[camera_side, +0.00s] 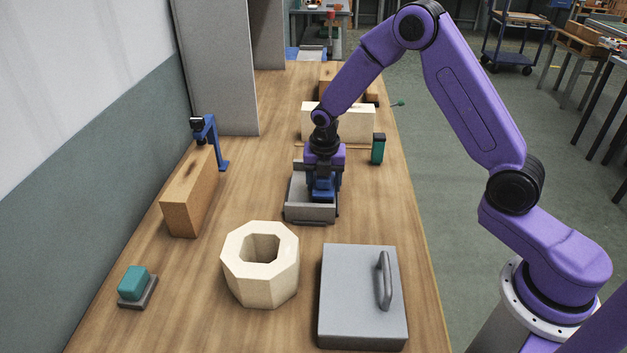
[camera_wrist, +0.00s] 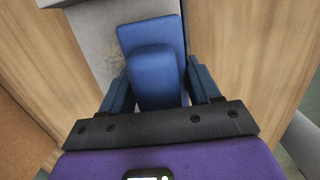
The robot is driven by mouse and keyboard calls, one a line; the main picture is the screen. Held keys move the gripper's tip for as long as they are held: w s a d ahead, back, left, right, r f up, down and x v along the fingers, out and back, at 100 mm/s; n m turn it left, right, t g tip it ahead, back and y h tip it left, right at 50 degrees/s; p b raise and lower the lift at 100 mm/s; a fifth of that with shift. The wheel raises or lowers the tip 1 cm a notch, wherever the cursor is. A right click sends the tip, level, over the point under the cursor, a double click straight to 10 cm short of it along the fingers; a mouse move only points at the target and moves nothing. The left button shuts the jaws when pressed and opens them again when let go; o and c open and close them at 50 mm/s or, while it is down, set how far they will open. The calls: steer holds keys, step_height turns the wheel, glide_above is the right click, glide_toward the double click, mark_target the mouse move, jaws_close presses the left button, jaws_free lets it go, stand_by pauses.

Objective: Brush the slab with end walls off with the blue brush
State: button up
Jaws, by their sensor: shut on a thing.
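The slab with end walls (camera_side: 297,205) is grey and lies on the wooden bench in the middle of the side view. My gripper (camera_side: 322,182) points down over the slab and is shut on the handle of the blue brush (camera_side: 321,190). In the wrist view, the blue brush (camera_wrist: 150,38) stands between both fingers, its wide head over the slab. Its bristles are hidden, so I cannot tell whether they touch. Part of the slab is hidden behind the brush and gripper.
A cream octagonal ring (camera_side: 261,283) and a grey plate with a handle (camera_side: 350,300) stand in front. A wooden block (camera_side: 188,195) with a blue clamp (camera_side: 211,140) and a teal block (camera_side: 133,284) are left. A cream block (camera_side: 357,122) and green box (camera_side: 378,150) are behind.

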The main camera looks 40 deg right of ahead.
mark_target(296, 186)
steer(key=shift+s+d, duration=0.35)
steer(key=shift+s, duration=0.05)
steer(key=shift+w+a, duration=2.8)
steer(key=shift+w, duration=0.25)
steer(key=shift+w+d, duration=0.25)
steer(key=shift+d, duration=0.4)
steer(key=shift+s+d, duration=2.65)
steer(key=shift+s, duration=0.1)
steer(key=shift+w+a, duration=2.75)
steer(key=shift+w+a+r, duration=0.15)
step_height(296, 186, up, 8)
